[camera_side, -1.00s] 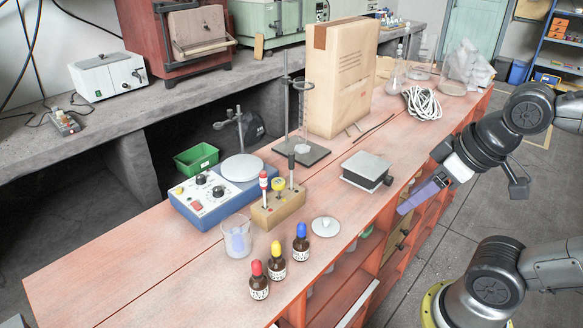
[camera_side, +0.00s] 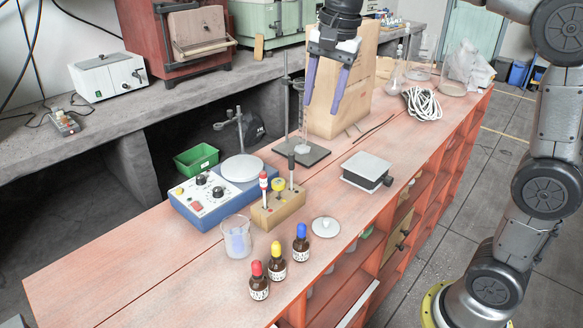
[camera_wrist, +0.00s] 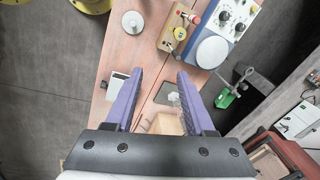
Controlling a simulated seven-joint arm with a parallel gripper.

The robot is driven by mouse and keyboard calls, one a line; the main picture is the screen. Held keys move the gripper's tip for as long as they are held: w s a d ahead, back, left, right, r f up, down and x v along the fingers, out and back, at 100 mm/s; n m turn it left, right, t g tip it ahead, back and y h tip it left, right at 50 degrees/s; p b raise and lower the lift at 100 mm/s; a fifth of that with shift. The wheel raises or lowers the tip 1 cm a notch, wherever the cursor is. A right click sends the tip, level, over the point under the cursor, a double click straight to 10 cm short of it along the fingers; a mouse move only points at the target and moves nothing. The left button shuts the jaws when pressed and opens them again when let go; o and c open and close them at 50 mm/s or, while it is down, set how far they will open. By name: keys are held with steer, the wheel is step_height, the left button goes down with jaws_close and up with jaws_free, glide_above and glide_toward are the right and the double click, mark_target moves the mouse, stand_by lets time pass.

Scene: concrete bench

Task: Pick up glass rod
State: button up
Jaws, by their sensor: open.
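My gripper (camera_side: 321,110) is open and empty, its two purple fingers pointing down in front of the cardboard box in the side view. In the wrist view, the open gripper (camera_wrist: 160,75) has bare bench and part of the stand base between its fingers. I cannot make out a glass rod with certainty. A thin dark rod-like piece (camera_side: 376,129) lies on the bench right of the box; its material cannot be told. My fingers are apart from it.
A retort stand (camera_side: 312,153) is close to my fingers. The cardboard box (camera_side: 352,100) stands behind them. A black-sided platform (camera_side: 367,167), white dish (camera_side: 326,226), wooden holder (camera_side: 278,207), beaker (camera_side: 237,238), blue stirrer (camera_side: 215,190) and coiled cable (camera_side: 422,103) occupy the red bench. Its near left is clear.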

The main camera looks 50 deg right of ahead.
steer(key=g, duration=0.2)
glide_toward(290, 153)
steer(key=shift+f+m, duration=0.15)
steer(key=shift+m, duration=0.25)
step_height(290, 153, down, 10)
steer(key=shift+w, duration=0.1)
steer(key=shift+f, duration=2.85)
steer(key=shift+c, duration=0.2)
jaws_close()
